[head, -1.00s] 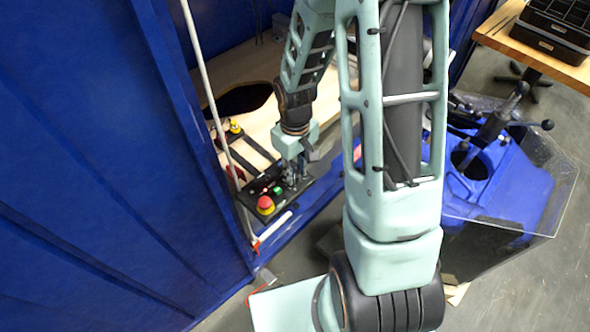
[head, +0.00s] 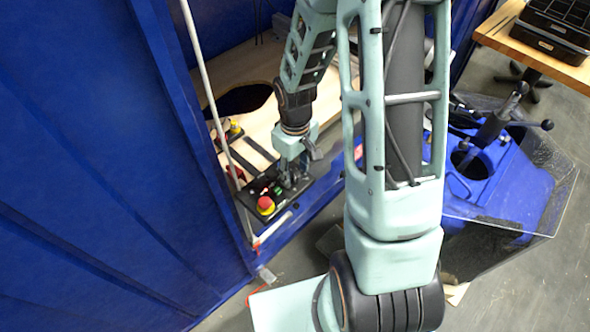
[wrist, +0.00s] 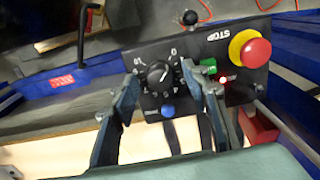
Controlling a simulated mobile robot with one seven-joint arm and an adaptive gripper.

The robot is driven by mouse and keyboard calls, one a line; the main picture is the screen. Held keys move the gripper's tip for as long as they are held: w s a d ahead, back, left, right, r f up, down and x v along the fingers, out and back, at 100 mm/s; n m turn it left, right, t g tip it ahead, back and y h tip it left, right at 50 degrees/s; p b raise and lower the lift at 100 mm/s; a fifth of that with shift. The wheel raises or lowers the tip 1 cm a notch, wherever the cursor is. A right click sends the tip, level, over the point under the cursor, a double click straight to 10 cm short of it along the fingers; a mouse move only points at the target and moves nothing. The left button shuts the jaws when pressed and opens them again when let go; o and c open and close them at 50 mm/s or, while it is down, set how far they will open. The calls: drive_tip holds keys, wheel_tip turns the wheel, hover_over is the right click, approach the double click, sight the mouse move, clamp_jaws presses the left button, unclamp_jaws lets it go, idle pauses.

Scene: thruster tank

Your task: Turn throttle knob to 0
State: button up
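The throttle knob (wrist: 158,72) is a round black dial with a white pointer mark on a black control panel (wrist: 205,92), ringed by white numbers. In the wrist view its pointer seems to aim toward the upper right; the exact number is too small to read. My gripper (wrist: 163,82) is open, its two fingers apart on the left and right of the knob, with a visible gap to it. In the head view my gripper (head: 288,175) is over the panel and hides the knob.
A green button (wrist: 208,66) and blue button (wrist: 168,112) are close to my fingers. A white pole (head: 215,110) stands beside the panel.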

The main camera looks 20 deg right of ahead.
sight(295, 174)
wheel_tip(295, 174, up, 12)
idle(0.7)
drive_tip(key=shift+s, duration=0.15)
idle(0.4)
